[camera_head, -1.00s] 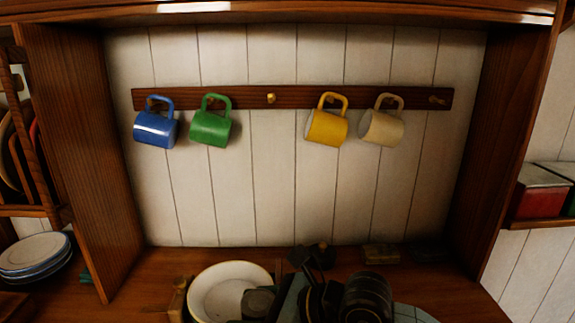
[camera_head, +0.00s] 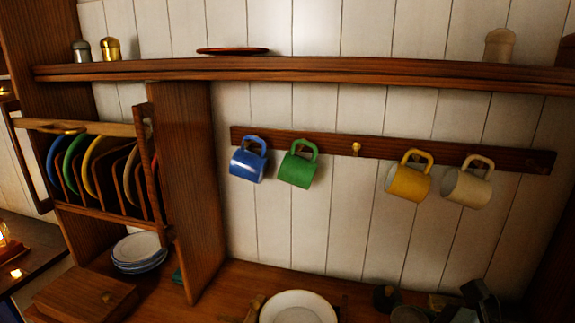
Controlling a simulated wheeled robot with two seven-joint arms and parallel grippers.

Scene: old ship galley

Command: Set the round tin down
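I cannot make out the round tin for certain. A greyish round shape (camera_head: 409,314) is cut off by the bottom edge, right of a white bowl (camera_head: 298,308), and I cannot tell what it is. A dark angular shape (camera_head: 482,298) at the bottom right looks like part of a gripper of mine. Its fingertips are not clear, and I cannot see whether it is open or holds anything. My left gripper is not to be seen.
Blue (camera_head: 247,160), green (camera_head: 298,165), yellow (camera_head: 409,178) and cream (camera_head: 468,184) mugs hang from a rail (camera_head: 330,146). A plate rack (camera_head: 105,212) stands left, above stacked plates (camera_head: 138,252). A wooden box (camera_head: 82,300) is below. Some bare counter (camera_head: 222,292) lies left of the bowl.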

